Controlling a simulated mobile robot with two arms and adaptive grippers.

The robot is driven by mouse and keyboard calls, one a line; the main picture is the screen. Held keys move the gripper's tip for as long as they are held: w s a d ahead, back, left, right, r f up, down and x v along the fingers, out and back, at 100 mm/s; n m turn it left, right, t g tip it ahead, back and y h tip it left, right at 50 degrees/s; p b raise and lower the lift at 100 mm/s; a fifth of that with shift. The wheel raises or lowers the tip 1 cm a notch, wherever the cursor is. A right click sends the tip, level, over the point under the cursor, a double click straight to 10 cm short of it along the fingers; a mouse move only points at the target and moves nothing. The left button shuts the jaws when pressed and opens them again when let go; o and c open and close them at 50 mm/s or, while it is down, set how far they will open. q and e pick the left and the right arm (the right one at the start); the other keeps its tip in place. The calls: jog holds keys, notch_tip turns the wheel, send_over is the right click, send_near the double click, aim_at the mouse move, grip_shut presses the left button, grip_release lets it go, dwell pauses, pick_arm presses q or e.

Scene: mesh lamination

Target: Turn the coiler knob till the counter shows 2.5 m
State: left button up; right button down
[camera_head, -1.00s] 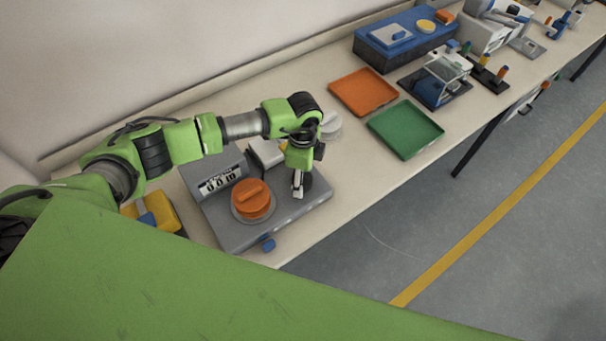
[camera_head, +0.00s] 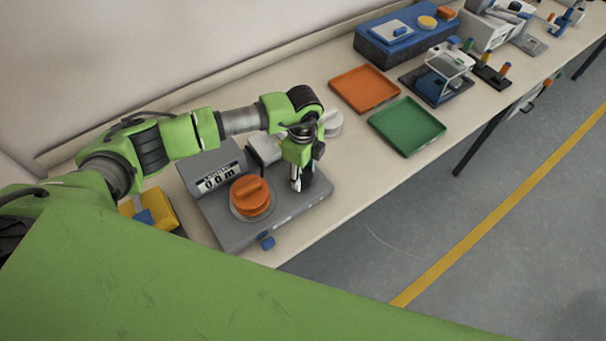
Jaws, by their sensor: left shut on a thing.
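The grey coiler (camera_head: 232,228) stands on the bench at lower left. Its counter (camera_head: 217,183) faces me with small digits; it shows a low reading beginning with 0, and the last digit is hard to read. A round orange knob (camera_head: 250,194) with a raised grip bar sits on top, below the counter. My left gripper (camera_head: 297,185) points down over the coiler's right part, beside the orange knob and apart from it. It is shut on a small upright part there, largely hidden by the fingers. My right gripper is out of view.
An orange tray (camera_head: 364,88) and a green tray (camera_head: 407,126) lie to the right. A blue box (camera_head: 405,42) stands behind them. A yellow and blue item (camera_head: 152,212) sits left of the coiler. Bare bench lies between coiler and green tray.

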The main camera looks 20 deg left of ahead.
pick_arm(q)
jog(key=m+b, duration=0.3)
jog(key=m, duration=0.1)
jog(key=shift+f+m, duration=0.15)
jog(key=shift+m, duration=0.25)
jog(key=m+b, duration=0.9)
jog(key=m, duration=0.1)
jog(key=shift+a, duration=0.1)
jog(key=m+b, duration=0.2)
jog(key=b, duration=0.1)
jog(key=shift+m, duration=0.4)
jog(key=shift+m+b, duration=0.65)
jog(key=shift+m, duration=0.05)
jog(key=shift+r, duration=0.2)
jog(key=o, duration=1.1)
